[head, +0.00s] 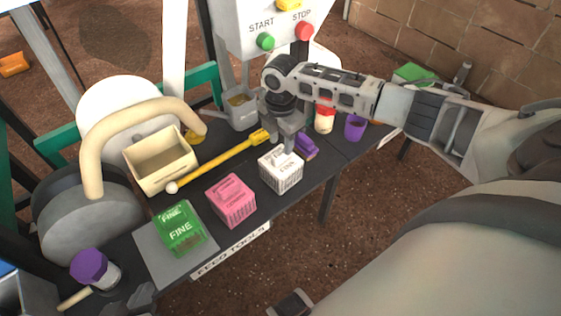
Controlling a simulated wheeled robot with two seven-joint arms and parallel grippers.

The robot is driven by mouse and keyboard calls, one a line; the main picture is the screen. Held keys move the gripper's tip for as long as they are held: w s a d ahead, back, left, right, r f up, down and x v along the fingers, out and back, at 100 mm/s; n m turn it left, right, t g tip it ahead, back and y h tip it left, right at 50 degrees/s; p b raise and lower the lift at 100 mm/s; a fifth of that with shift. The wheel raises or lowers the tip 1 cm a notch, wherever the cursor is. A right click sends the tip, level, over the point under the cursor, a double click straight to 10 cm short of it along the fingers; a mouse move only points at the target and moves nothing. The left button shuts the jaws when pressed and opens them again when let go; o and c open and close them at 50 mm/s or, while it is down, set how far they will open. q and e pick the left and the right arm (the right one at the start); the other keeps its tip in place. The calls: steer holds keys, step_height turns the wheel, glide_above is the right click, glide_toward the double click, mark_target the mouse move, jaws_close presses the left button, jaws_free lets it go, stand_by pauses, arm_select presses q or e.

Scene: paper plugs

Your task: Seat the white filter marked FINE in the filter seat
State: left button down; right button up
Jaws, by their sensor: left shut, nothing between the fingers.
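The white filter (281,172), a small block with dark print, sits upright on the dark table right of the pink block. My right gripper (289,146), on the arm coming in from the right, is directly over its back edge, fingers pointing down. I cannot tell whether the fingers touch it or how far apart they are. What looks like my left gripper (291,303) shows at the bottom edge, shut, empty and mostly cut off. A square, open beige box (138,172) beside the curved beige handle may be the filter seat; it looks empty.
A pink block (231,200) and a green block marked FINE (180,229) stand nearby, the green one on a grey mat (149,271). A yellow rod (220,160) lies behind them. A purple block (306,146) and purple cup (355,127) stand to the right.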

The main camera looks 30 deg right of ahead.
mark_target(281, 152)
steer(key=shift+f, duration=0.15)
stand_by(0.3)
steer(key=shift+f+b, duration=0.75)
steer(key=shift+f, duration=1.15)
jaws_close()
steer(key=shift+r+p, duration=2.55)
steer(key=shift+p, duration=0.25)
